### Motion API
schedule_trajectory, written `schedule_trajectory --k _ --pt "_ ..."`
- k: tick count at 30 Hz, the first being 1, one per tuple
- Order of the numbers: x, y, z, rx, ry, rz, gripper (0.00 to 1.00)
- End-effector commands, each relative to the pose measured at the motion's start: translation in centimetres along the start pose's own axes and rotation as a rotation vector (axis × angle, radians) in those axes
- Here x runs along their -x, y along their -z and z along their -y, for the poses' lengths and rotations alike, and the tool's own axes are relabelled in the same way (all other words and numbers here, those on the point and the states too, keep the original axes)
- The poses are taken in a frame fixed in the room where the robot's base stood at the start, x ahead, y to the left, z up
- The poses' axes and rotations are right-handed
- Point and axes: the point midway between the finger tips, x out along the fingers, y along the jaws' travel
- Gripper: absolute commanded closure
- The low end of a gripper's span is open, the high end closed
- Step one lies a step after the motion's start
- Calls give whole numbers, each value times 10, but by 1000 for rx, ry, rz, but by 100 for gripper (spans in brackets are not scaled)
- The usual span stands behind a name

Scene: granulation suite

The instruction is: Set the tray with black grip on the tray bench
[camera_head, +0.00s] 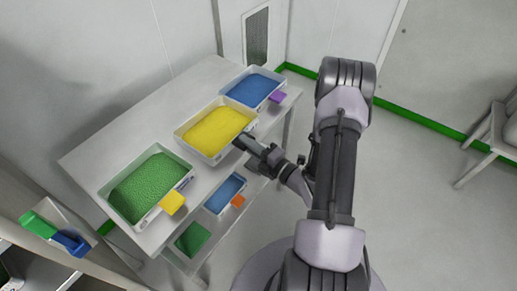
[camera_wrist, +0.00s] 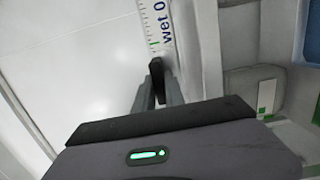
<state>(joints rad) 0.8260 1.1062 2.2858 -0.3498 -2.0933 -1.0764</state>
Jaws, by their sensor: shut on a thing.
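The tray with black grip (camera_head: 188,145) is white with yellow contents, in the middle of the bench top between two other trays. My gripper (camera_head: 244,143) is at its front right side and shut on its black grip, which also shows between the fingers in the wrist view (camera_wrist: 156,72). The tray's front wall (camera_wrist: 158,22) carries a ruler scale and the letters "Wet". The tray bench (camera_head: 100,160) is a pale table with a lower shelf. I cannot tell whether the tray touches the bench top or is slightly above it.
A tray of green granules with a yellow grip (camera_head: 172,203) stands to the left, and a blue-filled tray with a purple grip (camera_head: 277,97) at the far end. The lower shelf holds a blue-filled tray with an orange grip (camera_head: 238,201) and something green (camera_head: 193,238). A chair (camera_head: 490,140) stands right.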

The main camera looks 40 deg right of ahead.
Motion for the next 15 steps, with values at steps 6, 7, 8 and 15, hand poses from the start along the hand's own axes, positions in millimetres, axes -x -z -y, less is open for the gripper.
schedule_trajectory --k 6,7,8,15 --pt "-31 5 -1 1 -2 -4 100" --pt "-35 5 -1 2 -2 -4 100" --pt "-39 6 -1 2 -2 -4 100" --pt "-54 7 16 0 -2 0 100"
